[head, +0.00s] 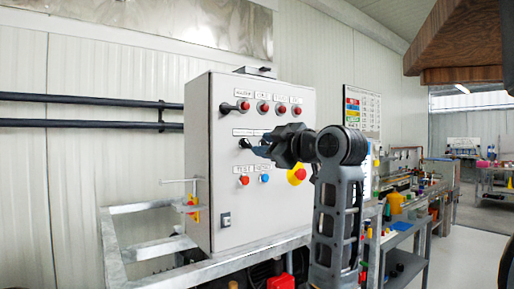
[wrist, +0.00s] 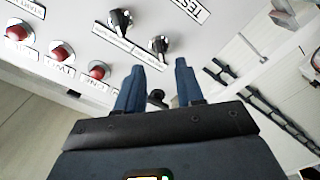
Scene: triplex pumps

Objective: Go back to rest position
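The grey control cabinet (head: 225,205) stands in front of me, its panel facing me. My gripper (head: 256,147) is raised in front of the panel, at the height of its middle row. In the wrist view my gripper's two blue fingers (wrist: 159,75) are apart, with nothing held between their tips. Two black selector knobs (wrist: 120,20) (wrist: 160,45) show just beyond the fingertips. A dark knob-like part (wrist: 155,96) shows between the fingers, near their bases; I cannot tell whether it touches them. My arm hides part of the panel's right side.
Red lamps (head: 280,108) line the panel's top, and a red emergency button on yellow (head: 298,175) sits lower right. A metal frame (head: 150,250) surrounds the cabinet base. Cluttered benches (head: 405,230) stand at right. A wooden overhang (head: 460,45) juts in at upper right.

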